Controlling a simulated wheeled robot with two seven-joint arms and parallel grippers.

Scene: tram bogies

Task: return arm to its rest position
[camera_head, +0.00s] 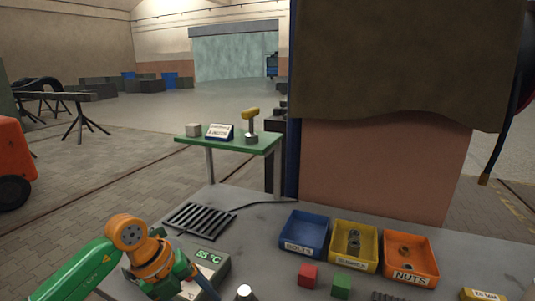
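My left arm (95,270), green with orange joints, comes in from the lower left. Its orange wrist (150,258) is over the front left of the grey workbench (270,262), beside a grey box with a 55 °C display (209,256). The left gripper (180,272) shows only in part at the bottom of the picture. Its fingertips cannot be made out, nor whether it holds anything. A blue rod-like part is close beside it. My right arm and gripper are not in view.
A black grille (200,221) lies behind the display box. Blue (304,233), yellow (353,245) and orange (408,258) bins stand at the right.

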